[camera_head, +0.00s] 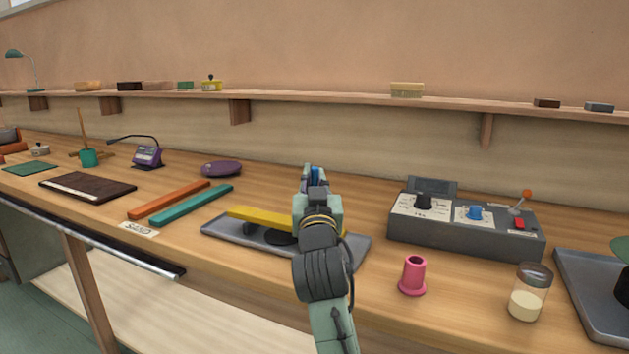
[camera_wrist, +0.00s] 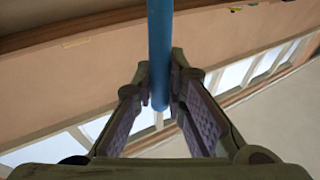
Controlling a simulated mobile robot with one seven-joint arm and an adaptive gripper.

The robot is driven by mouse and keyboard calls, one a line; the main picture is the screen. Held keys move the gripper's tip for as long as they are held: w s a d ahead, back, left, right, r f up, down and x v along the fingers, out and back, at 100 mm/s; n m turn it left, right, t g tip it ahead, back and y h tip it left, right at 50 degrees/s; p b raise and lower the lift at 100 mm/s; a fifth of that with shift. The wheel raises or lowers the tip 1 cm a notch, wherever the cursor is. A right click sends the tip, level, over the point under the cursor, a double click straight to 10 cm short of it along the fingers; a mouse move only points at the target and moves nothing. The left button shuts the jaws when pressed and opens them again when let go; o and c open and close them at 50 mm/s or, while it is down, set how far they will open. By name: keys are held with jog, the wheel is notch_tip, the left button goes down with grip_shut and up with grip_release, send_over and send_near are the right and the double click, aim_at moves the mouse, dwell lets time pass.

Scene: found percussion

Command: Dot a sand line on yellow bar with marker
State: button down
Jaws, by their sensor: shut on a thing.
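The yellow bar (camera_head: 250,215) lies on a grey tray (camera_head: 215,235) near the middle of the bench, over a dark round part (camera_head: 281,238). My arm hides the bar's right part. My gripper (camera_head: 312,172) stands over the tray area, fingers pointing up and away in the head view. It is shut on a blue marker (camera_wrist: 158,45), which shows as a blue rod between the fingers (camera_wrist: 160,90) in the wrist view. In the head view only a bit of blue (camera_head: 315,172) shows. The marker's tip cannot be made out. No sand line is visible on the bar's visible part.
An orange bar (camera_head: 170,199) and a teal bar (camera_head: 192,205) lie left of the tray, by a small label (camera_head: 138,229). To the right are a control box (camera_head: 465,235), a pink holder (camera_head: 413,276) and a jar of pale sand (camera_head: 527,301).

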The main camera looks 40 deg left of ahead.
jog(key=shift+r+p, duration=2.3)
jog(key=shift+r, duration=0.7)
